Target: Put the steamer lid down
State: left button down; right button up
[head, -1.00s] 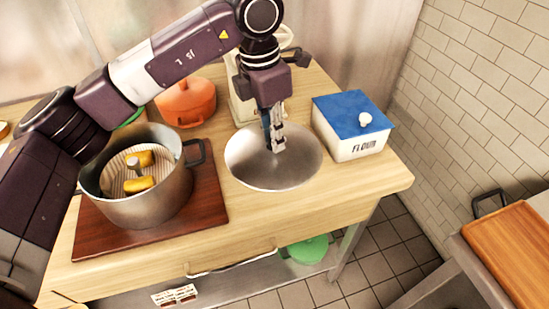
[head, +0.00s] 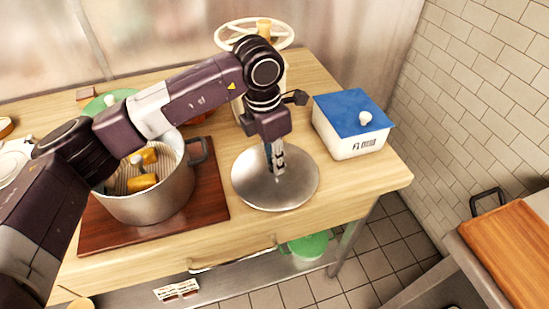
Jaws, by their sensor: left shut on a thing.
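The steamer lid (head: 248,190) is a round, shiny metal disc over the wooden counter, right of the pot. My left gripper (head: 277,170) points down at its middle and is shut on it; the fingers hide the grip point. The lid looks nearly level, and I cannot tell whether its rim touches the counter. The metal pot (head: 160,203) stands uncovered on a dark red-brown board (head: 112,236), with a ribbed steamer insert and yellow pieces inside. My left arm hides part of the pot. My right gripper is not in view.
A white flour box (head: 350,146) with a blue top stands close right of the lid. A white wheel-topped object (head: 232,36) stands behind my gripper. The counter's front strip (head: 345,195) is clear. A cutting board (head: 515,255) lies on a separate surface at right.

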aim_at(269, 171)
pick_arm(q)
jog(key=c, duration=1.8)
grip_release()
jog(key=shift+o, duration=0.2)
jog(key=shift+r, duration=0.1)
notch_tip(269, 171, up, 12)
jog(key=a+b, duration=0.1)
jog(key=shift+s+a, duration=0.15)
jog(key=shift+s, duration=0.2)
